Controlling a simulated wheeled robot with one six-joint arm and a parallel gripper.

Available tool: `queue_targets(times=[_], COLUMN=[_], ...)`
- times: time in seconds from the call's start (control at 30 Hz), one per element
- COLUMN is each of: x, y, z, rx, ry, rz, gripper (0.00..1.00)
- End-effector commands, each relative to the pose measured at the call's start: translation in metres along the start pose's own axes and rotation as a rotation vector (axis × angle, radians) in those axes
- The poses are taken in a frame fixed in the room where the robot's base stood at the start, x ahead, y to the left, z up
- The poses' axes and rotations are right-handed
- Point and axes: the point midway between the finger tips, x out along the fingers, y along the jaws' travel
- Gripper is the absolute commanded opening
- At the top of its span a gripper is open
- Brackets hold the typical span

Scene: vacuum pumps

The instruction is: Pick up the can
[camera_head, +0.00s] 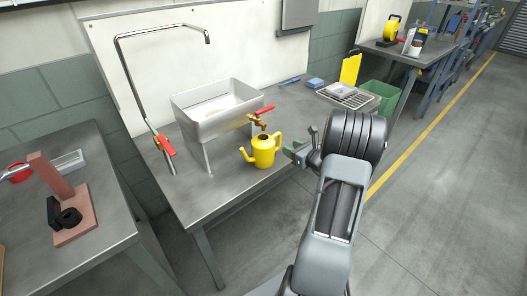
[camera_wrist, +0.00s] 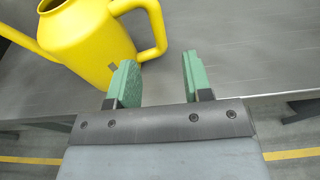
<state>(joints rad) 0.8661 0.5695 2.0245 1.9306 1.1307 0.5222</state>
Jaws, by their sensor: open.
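The yellow can (camera_head: 263,153) stands upright on the grey workbench, below the red-handled brass tap of the metal sink. It has a spout on its left and a handle on its right. In the wrist view the can (camera_wrist: 85,40) is at the upper left, cut off by the frame, with its handle (camera_wrist: 155,28) just ahead of the green finger pads. My gripper (camera_wrist: 158,82) is open and empty at the bench's front edge. In the head view my gripper (camera_head: 299,150) is just right of the can, partly hidden by my wrist.
The metal sink (camera_head: 212,128) with its brass tap (camera_head: 259,120) stands behind the can. A tall bent pipe (camera_head: 124,75) rises at the left. A drain rack (camera_head: 348,96) lies farther right on the bench (camera_head: 207,193). A green bin (camera_head: 381,96) stands beyond it.

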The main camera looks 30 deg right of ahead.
Motion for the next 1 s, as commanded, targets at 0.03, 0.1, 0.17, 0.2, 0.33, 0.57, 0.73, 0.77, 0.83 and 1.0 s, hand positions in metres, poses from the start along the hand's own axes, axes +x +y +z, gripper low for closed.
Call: queue_targets(times=[0.03, 0.1, 0.17, 0.2, 0.33, 0.57, 0.73, 0.77, 0.83, 1.0], x=[0.007, 0.014, 0.018, 0.019, 0.026, 0.056, 0.071, 0.072, 0.073, 0.073], y=[0.000, 0.001, 0.001, 0.000, 0.001, 0.000, 0.000, 0.000, 0.000, 0.000], z=[0.000, 0.000, 0.000, 0.000, 0.000, -0.001, -0.001, -0.001, -0.001, -0.001], rx=[-0.001, -0.001, -0.001, -0.001, -0.002, -0.002, -0.003, -0.003, -0.003, -0.002], ry=[0.000, 0.001, 0.000, 0.000, 0.001, 0.001, 0.001, 0.000, 0.000, 0.001], rz=[0.002, 0.003, 0.002, 0.001, 0.002, 0.004, 0.003, 0.002, 0.002, 0.001], gripper=[0.46, 0.46, 0.46, 0.46, 0.46, 0.46, 0.46, 0.46, 0.46, 0.46])
